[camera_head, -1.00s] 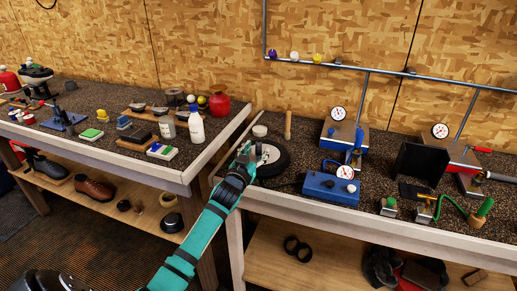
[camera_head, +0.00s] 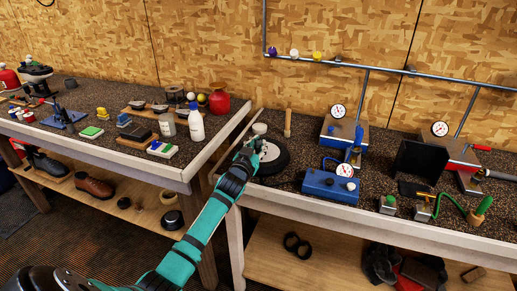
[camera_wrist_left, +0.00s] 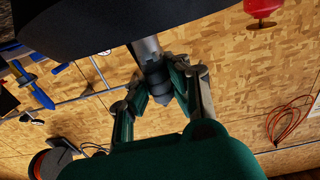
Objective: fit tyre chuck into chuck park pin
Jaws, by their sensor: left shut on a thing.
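My left gripper (camera_head: 254,152) is over the left part of the black tyre (camera_head: 281,161) on the bench, hiding part of the tyre. In the left wrist view the gripper (camera_wrist_left: 158,88) is shut on a grey, stepped cylindrical piece (camera_wrist_left: 149,52), which looks like the tyre chuck. Its far end runs up to a large dark shape at the top of that view, and I cannot tell whether they touch. The chuck is too small to make out in the head view. I cannot make out the chuck park pin. My right gripper is not in view.
A blue box with a gauge (camera_head: 325,184) stands right of the tyre. A wooden dowel (camera_head: 287,124) stands behind it, and a white round piece (camera_head: 260,128) lies nearby. A white bottle (camera_head: 196,126) and red vase (camera_head: 219,102) stand on the left bench. A gap separates the benches.

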